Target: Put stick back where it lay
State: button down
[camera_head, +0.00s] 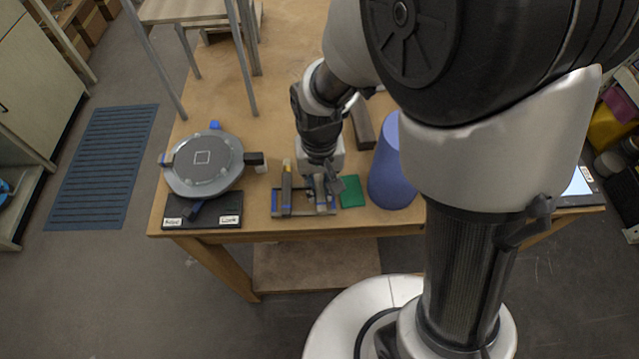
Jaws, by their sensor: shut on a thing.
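My gripper (322,191) points down over a small dark tray (308,211) with blue parts near the front edge of the table. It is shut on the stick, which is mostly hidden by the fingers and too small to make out. The gripper is low, close above the tray; I cannot tell whether the stick touches it. A dark upright piece with a yellow top (287,165) stands at the tray's left side, just left of the gripper.
A dark block (362,124) lies behind. My arm hides the table's right part.

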jog(key=shift+f, duration=0.3)
jog(key=c, duration=1.4)
grip_release()
notch_tip(320, 180, up, 12)
jog(key=s+d+r+t, duration=0.1)
jog(key=s+d+r, duration=0.1)
jog(key=s+d, duration=0.1)
jog(key=s+d+r+t, duration=0.2)
jog(key=s+d+r, duration=0.1)
jog(key=s+d, duration=0.1)
jog(key=s+d+r+t, duration=0.1)
jog(key=s+d+r, duration=0.2)
jog(key=s, duration=0.3)
jog(key=shift+s+d+r+t, duration=0.1)
jog(key=shift+d+r+t, duration=0.05)
jog(key=shift+d+t, duration=0.2)
